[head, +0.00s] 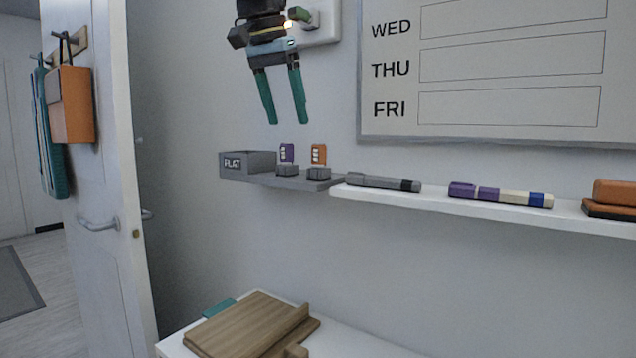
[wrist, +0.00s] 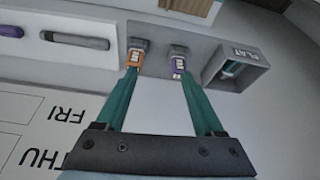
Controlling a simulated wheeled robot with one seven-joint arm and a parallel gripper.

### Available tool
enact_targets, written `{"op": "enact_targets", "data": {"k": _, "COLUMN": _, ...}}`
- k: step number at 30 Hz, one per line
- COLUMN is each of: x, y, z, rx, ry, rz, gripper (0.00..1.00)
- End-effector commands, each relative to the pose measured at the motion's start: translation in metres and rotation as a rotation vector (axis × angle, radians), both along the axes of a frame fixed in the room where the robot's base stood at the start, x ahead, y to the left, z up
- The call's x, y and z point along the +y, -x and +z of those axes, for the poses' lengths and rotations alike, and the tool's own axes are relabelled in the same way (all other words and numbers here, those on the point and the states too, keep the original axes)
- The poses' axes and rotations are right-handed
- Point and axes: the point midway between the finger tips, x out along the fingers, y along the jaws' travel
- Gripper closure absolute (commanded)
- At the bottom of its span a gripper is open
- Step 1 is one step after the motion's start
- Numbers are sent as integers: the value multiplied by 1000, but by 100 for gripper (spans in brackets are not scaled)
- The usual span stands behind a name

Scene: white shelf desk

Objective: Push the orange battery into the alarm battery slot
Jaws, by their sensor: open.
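The orange battery (head: 318,154) stands upright in a small grey holder (head: 318,173) on the grey wall ledge. It also shows in the wrist view (wrist: 134,59), near the tip of one finger; I cannot tell whether they touch. My gripper (head: 286,121) is open, with its teal fingers pointing down, above the ledge in the head view. It shows nothing between its fingers in the wrist view (wrist: 157,76). A white box (head: 325,20) on the wall, partly hidden behind my arm, may be the alarm. Its battery slot cannot be made out.
A purple battery (head: 287,153) stands in a holder left of the orange one. A grey bin marked FLAT (head: 236,163) is further left. A white shelf (head: 430,200) holds a grey marker (head: 370,182) and purple items. A whiteboard (head: 500,125) hangs above. Wooden boards (head: 250,325) lie below.

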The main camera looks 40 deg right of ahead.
Motion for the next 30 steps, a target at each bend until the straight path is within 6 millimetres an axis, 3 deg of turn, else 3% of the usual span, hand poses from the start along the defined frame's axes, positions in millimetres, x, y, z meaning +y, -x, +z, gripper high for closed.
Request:
{"op": "enact_targets", "data": {"k": 3, "x": -15, "y": 27, "z": 18, "rx": -10, "ry": 15, "rz": -74, "gripper": 30}}
{"op": "enact_targets", "data": {"k": 7, "x": -22, "y": 37, "z": 18, "rx": -10, "ry": 16, "rz": -101, "gripper": 30}}
{"op": "enact_targets", "data": {"k": 30, "x": -54, "y": 24, "z": -68, "rx": -11, "ry": 16, "rz": -101, "gripper": 30}}
